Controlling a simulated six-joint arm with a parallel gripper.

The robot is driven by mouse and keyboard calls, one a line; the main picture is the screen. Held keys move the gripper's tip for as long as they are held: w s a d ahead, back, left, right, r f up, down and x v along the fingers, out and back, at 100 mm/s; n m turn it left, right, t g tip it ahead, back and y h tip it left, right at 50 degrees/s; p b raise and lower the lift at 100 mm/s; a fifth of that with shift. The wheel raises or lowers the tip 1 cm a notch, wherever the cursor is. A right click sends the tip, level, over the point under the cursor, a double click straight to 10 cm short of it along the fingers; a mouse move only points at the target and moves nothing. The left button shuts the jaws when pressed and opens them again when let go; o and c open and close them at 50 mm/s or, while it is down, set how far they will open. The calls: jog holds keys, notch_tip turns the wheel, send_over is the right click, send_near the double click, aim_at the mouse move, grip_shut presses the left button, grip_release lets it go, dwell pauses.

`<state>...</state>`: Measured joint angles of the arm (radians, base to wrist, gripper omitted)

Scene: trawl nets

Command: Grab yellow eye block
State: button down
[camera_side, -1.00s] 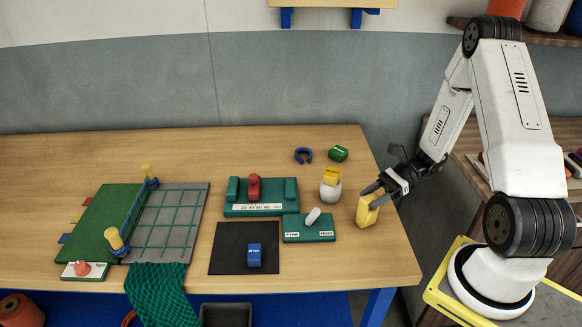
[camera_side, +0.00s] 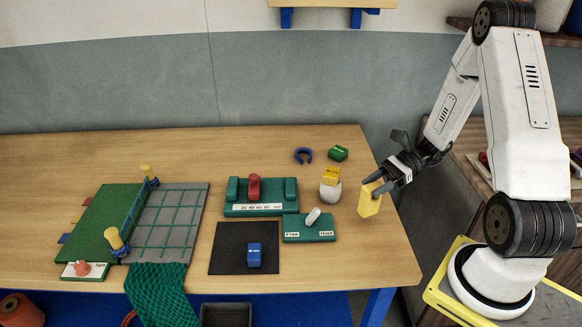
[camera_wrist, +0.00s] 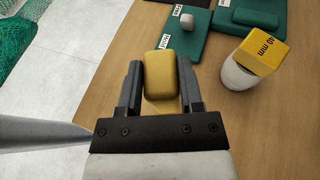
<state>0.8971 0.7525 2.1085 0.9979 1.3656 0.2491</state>
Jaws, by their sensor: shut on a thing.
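My gripper (camera_side: 383,181) is shut on a yellow block (camera_side: 369,199) near the right end of the table in the side view. In the wrist view, the block (camera_wrist: 161,74) sits between the two dark fingers of my gripper (camera_wrist: 160,84). The block looks raised a little above the table and slightly tilted; no eye or hole shows on its visible faces. A second yellow block (camera_side: 331,175), marked "40 mm" in the wrist view (camera_wrist: 262,52), rests on a white rounded holder (camera_side: 330,191) to the left of my gripper.
A green base with a white lever (camera_side: 311,226) lies left of the held block. Further left are a black mat with a blue block (camera_side: 254,254), a green stand with a red piece (camera_side: 254,188), and a net board (camera_side: 172,222). The table's front right is clear.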

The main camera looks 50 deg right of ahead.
jog(key=shift+r, duration=3.15)
jog(key=shift+a, duration=0.1)
